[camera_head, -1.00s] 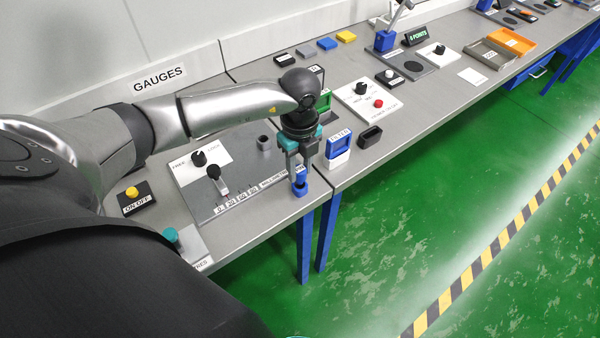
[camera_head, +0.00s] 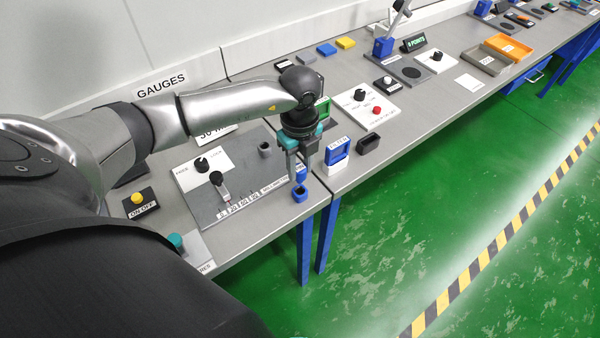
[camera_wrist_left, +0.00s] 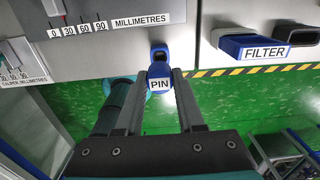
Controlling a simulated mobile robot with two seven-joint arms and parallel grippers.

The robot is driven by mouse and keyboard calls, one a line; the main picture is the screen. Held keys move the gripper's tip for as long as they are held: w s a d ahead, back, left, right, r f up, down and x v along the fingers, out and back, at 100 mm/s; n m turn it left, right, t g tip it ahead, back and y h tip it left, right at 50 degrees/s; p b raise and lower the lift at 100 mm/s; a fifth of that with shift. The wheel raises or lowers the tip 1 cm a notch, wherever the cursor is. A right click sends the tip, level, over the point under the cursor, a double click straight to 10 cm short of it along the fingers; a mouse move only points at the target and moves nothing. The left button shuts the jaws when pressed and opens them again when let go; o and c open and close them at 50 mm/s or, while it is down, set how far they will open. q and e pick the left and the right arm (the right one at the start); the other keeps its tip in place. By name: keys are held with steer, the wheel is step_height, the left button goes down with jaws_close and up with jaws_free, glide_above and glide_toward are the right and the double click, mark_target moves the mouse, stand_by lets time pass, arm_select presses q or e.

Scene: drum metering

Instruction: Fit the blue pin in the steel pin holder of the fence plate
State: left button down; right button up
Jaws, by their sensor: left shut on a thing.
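My left gripper (camera_head: 297,166) is shut on the blue pin (camera_head: 301,174), just above the front edge of the bench. In the left wrist view the pin (camera_wrist_left: 160,80) carries a white PIN label and sits between the two fingers. The blue stand (camera_head: 299,194) with a dark opening is on the bench below it and looks empty. The fence plate (camera_head: 206,211) is a grey plate with a millimetre scale. The steel pin holder (camera_head: 264,149), a short grey cylinder, stands on its far right part, left of my gripper. The pin's lower end is hard to make out. My right gripper is not in view.
On the plate are a white FREE/LOCK panel with a black knob (camera_head: 202,164) and a black-knobbed slider (camera_head: 217,179). A blue FILTER block (camera_head: 337,152) and a black block (camera_head: 369,143) stand right of my gripper. A yellow ON/OFF button (camera_head: 138,198) is at left.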

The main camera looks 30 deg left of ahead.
mark_target(299, 167)
arm_select(q)
steer(key=shift+r, duration=0.1)
steer(key=shift+r+p, duration=1.85)
steer(key=shift+r, duration=0.1)
steer(key=shift+a, duration=0.1)
